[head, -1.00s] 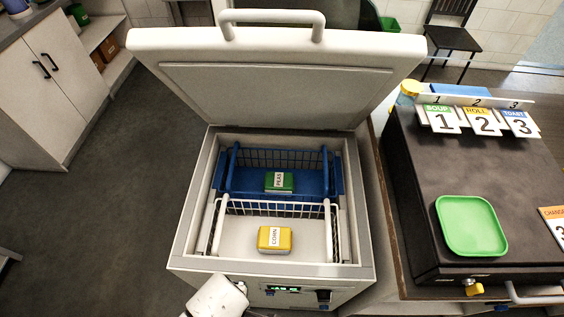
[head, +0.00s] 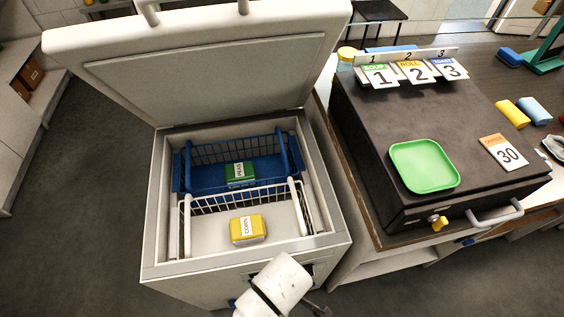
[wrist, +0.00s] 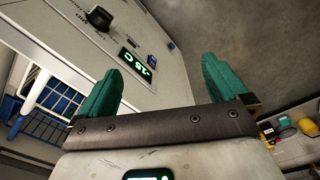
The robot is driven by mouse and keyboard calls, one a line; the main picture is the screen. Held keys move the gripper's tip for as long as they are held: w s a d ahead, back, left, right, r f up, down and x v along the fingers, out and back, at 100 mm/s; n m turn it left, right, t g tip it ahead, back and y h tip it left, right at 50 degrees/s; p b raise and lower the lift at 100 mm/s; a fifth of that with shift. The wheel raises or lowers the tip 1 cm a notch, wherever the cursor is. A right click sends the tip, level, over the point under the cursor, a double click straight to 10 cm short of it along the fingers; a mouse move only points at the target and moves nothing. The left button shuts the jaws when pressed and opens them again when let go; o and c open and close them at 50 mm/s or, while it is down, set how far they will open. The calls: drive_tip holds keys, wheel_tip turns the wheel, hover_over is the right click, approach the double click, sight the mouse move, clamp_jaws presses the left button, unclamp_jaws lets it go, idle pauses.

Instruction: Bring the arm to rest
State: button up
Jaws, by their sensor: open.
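My gripper (wrist: 158,92) is open and empty in the wrist view, its two green fingers apart. The front panel of the chest freezer, with a green display (wrist: 135,62), lies beyond the fingers. In the head view only a white link of my arm shows, low in front of the freezer (head: 240,268); the gripper is not visible there. The freezer lid (head: 205,65) stands open. A yellow CORN box (head: 248,229) lies in the front white basket area, and a green PEAS box (head: 240,174) lies in the blue basket (head: 190,172) behind it.
A dark counter unit (head: 385,140) stands to the right with a green tray (head: 424,166), numbered cards (head: 415,72) and a handle (head: 495,213). Yellow and blue objects lie farther right. Open floor (head: 75,230) is on the left.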

drive_tip(key=s+d+f+m+b, duration=0.1)
drive_tip(key=s+d+m+b, duration=0.2)
drive_tip(key=d+m, duration=0.4)
drive_tip(key=s+d+f+m+b, duration=0.1)
drive_tip(key=s+d+m+b, duration=0.2)
drive_tip(key=d+m, duration=0.5)
drive_tip(key=d, duration=1.3)
drive_tip(key=shift+s+t, duration=0.4)
drive_tip(key=shift+f, duration=0.1)
drive_tip(key=shift+c, duration=0.5)
